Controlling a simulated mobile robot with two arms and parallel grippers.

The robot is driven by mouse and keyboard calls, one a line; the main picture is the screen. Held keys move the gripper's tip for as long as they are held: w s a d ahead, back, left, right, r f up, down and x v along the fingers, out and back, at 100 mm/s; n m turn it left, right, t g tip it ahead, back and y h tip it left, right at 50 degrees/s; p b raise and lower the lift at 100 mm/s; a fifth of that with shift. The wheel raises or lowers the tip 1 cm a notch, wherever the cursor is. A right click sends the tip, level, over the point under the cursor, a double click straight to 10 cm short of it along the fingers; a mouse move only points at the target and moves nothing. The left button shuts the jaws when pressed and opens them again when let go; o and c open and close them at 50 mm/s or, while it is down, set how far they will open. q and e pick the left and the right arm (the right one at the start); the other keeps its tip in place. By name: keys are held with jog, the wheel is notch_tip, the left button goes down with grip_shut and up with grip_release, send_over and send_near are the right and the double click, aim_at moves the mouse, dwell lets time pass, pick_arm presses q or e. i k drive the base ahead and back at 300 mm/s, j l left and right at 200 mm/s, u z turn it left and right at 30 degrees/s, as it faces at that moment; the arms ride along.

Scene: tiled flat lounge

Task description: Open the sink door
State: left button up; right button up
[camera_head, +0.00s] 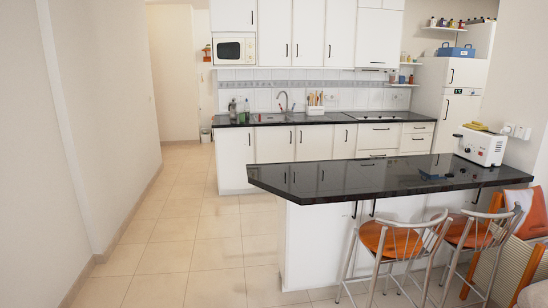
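The sink (268,117) is set in the dark counter along the back wall, with a curved tap (284,100) over it. Below the counter are white cabinet doors with dark handles. The door under the sink (274,144) looks shut, and its lower part is hidden by the dark-topped peninsula. A taller white door (234,160) to its left also looks shut. Neither of my grippers shows in the head view. The cabinets are across the room from me.
The peninsula (390,178) stands between me and part of the back cabinets, with two orange-seated stools (400,240) at its front. A white toaster (482,146) sits at its right end. The tiled floor (185,225) on the left is clear up to the cabinets.

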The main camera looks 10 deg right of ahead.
aim_at(273, 144)
jog(key=i+u, duration=0.1)
jog(key=i, duration=0.75)
jog(key=i+u, duration=0.1)
jog(key=i, duration=0.75)
jog(key=i+u, duration=0.1)
jog(key=i, duration=0.75)
jog(key=i+l, duration=0.15)
jog(key=i, duration=0.7)
jog(key=i+z, duration=0.15)
jog(key=i, duration=0.45)
jog(key=i+z, duration=0.2)
jog(key=i, duration=0.4)
jog(key=i+j+z, duration=0.15)
jog(key=i, duration=0.45)
jog(key=i+j+z, duration=0.15)
jog(key=i, duration=0.45)
